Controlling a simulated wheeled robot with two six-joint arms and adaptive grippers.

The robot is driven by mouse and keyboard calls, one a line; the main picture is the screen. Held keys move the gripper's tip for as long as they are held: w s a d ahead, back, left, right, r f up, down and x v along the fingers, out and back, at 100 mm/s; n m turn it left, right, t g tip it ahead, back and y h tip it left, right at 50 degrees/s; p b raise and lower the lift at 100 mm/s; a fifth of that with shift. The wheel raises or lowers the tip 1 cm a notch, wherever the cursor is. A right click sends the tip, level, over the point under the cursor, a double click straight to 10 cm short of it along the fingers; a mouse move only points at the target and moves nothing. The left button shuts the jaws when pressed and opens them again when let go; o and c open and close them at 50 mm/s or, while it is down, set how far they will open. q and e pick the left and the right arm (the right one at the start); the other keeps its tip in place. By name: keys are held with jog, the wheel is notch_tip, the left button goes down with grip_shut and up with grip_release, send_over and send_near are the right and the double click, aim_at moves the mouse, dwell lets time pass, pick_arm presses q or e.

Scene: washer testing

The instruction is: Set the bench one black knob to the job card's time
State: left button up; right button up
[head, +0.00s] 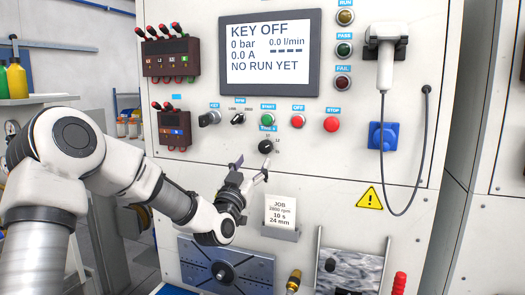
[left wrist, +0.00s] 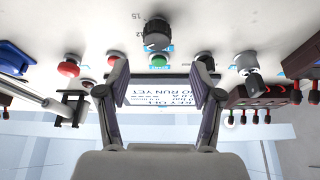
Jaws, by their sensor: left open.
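The black time knob (head: 266,146) sits on the bench's front panel under the green start button (head: 268,120), with small numbers around it. It also shows in the left wrist view (left wrist: 157,30), upside down, with 15 and 12 beside it. I cannot tell which number it points to. The job card (head: 280,214) reads 2800 rpm, 10 s and 24 mm. My left gripper (head: 251,166) is open and empty, just below and left of the knob in the head view. In the left wrist view its fingers (left wrist: 162,84) are spread, apart from the knob. My right gripper is not in view.
A screen (head: 268,53) reads KEY OFF and NO RUN YET. A key switch (head: 209,118), rpm knob (head: 238,118), red off button (head: 298,121) and red stop button (head: 331,124) line the panel above. A hanging cable (head: 418,150) is at the right.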

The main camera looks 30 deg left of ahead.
aim_at(264, 149)
pick_arm(q)
jog(key=p+x, duration=0.2)
jog(key=x, duration=0.2)
jog(key=p+x, duration=0.2)
jog(key=x, duration=0.2)
jog(key=shift+w+d+f, duration=0.15)
jog(key=shift+f, duration=0.2)
jog(key=c, duration=1.1)
